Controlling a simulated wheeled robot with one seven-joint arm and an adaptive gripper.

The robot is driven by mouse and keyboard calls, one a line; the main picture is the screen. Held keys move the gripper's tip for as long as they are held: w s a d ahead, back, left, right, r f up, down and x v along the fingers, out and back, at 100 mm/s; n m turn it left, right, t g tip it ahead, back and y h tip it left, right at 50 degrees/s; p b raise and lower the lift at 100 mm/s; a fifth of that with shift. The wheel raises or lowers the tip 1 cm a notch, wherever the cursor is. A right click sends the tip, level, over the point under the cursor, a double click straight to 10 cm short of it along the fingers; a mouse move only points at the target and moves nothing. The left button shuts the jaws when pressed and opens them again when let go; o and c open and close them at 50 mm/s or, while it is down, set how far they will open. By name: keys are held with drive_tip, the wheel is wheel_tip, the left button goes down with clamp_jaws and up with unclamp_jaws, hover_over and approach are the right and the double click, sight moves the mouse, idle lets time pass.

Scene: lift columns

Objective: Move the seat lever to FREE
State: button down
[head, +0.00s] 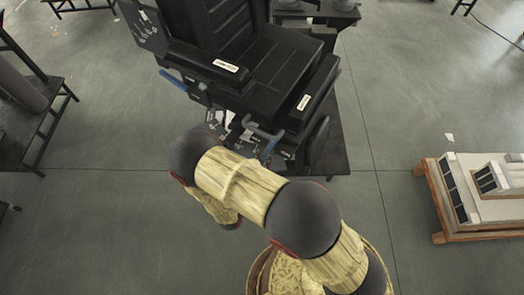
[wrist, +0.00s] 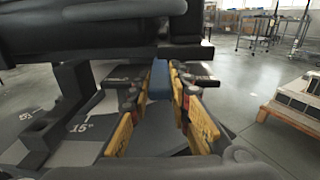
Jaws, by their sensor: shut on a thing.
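A black seat (head: 265,75) with a tall backrest stands at the top middle of the head view. A blue lever (head: 268,143) shows at its near front edge, and another blue lever (head: 172,80) is on its left side. In the wrist view, my gripper (wrist: 160,92) is shut on a blue lever (wrist: 159,76), which stands upright between the yellow and black fingers. In the head view my arm reaches up to the seat front, and the gripper (head: 228,125) is partly hidden by it. I cannot read a FREE label.
A dark plate marked 15° (wrist: 85,127) lies left of the fingers. The dark seat underside (wrist: 90,35) is close above. A wooden pallet with pale blocks (head: 440,205) stands at right, and a dark bench (head: 40,130) at left. Floor between is clear.

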drive_tip(key=shift+s+d+n+t+y, duration=0.2)
drive_tip(key=shift+d+n+t+y, duration=0.15)
drive_tip(key=shift+y, duration=0.25)
drive_tip(key=shift+d, duration=0.1)
drive_tip(key=c, duration=1.6)
unclamp_jaws()
drive_tip(key=shift+c, duration=0.2)
drive_tip(key=v, duration=1.2)
